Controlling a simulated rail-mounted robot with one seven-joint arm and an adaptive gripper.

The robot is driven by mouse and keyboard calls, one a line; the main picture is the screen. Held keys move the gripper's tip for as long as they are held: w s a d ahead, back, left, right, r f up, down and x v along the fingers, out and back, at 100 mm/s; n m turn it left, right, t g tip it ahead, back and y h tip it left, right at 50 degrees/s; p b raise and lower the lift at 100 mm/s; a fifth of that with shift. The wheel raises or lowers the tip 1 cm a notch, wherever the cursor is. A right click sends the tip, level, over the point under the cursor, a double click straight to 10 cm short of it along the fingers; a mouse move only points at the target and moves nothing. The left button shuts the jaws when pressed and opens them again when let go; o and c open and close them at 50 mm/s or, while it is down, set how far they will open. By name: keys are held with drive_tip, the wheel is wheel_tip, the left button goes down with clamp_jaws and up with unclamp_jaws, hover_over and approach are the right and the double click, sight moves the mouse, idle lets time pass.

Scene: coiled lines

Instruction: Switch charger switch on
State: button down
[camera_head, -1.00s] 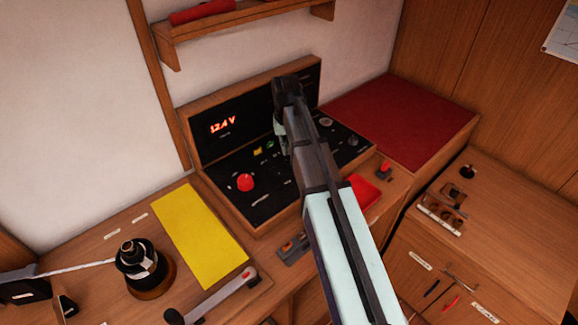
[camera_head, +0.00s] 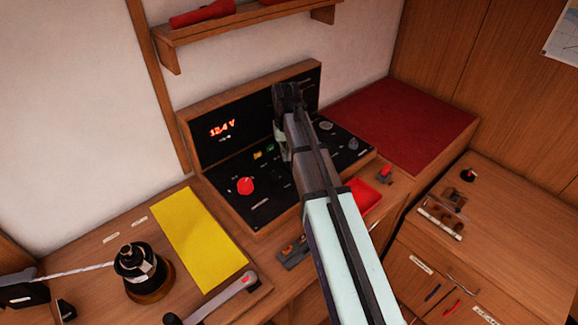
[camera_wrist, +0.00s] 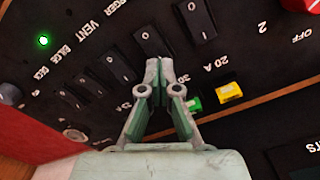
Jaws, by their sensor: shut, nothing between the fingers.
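The dark control panel (camera_head: 270,205) stands on the wooden desk and carries several black rocker switches. In the wrist view, a label ending in "RGER", partly cut off, lies up and left of one black rocker, seemingly the charger switch (camera_wrist: 150,37). My gripper (camera_wrist: 162,66) is shut and empty. Its fingertips lie at the lower end of that rocker; I cannot tell whether they touch it. Which way the rocker is set is not clear. In the head view, my gripper (camera_head: 281,147) is over the panel and my arm hides part of it.
Other rockers, including the vent switch (camera_wrist: 117,67), sit close by. A green light (camera_wrist: 43,40) glows on the panel. A yellow fuse (camera_wrist: 229,91) and a green fuse (camera_wrist: 194,104) are near the fingers. A red knob (camera_head: 245,186) stands up at the panel's left.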

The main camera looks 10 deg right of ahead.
drive_tip(key=shift+f+b, duration=0.45)
drive_tip(key=shift+f, duration=0.75)
idle(1.2)
drive_tip(key=shift+r+p, duration=2.5)
drive_tip(key=shift+r, duration=1.05)
